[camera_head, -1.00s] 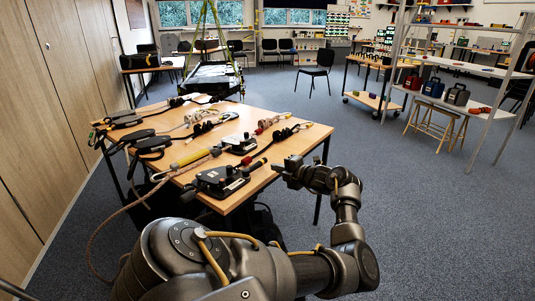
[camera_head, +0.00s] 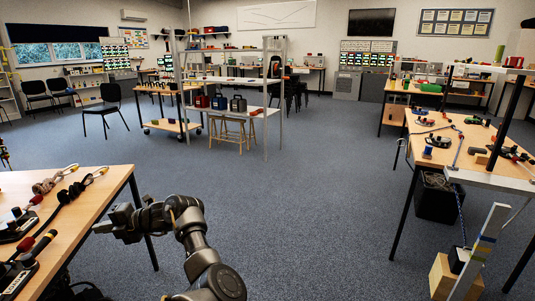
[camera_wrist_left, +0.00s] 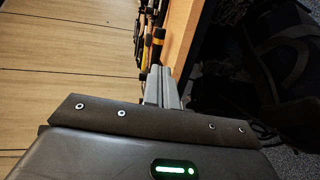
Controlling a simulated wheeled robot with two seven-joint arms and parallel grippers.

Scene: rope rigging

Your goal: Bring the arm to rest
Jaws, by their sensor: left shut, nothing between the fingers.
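My left gripper (camera_head: 106,224) is at the right edge of the near wooden table (camera_head: 97,208) in the head view, its fingers pointing left. My arm behind it bends down to the bottom of the view. In the left wrist view the two grey fingers (camera_wrist_left: 162,85) are together with nothing between them. The table's wooden edge (camera_wrist_left: 182,35) and dark gear on it show just past the fingertips. I cannot tell from the head view how far the gripper is from the tabletop. My right gripper is not in view.
Ropes and devices (camera_head: 62,195) lie on the near table. Another table with gear (camera_head: 465,135) stands at the right, with a wooden block (camera_head: 452,278) below. A metal shelf (camera_head: 232,80) and a black chair (camera_head: 103,108) stand further back. The carpet (camera_head: 300,215) between the tables is clear.

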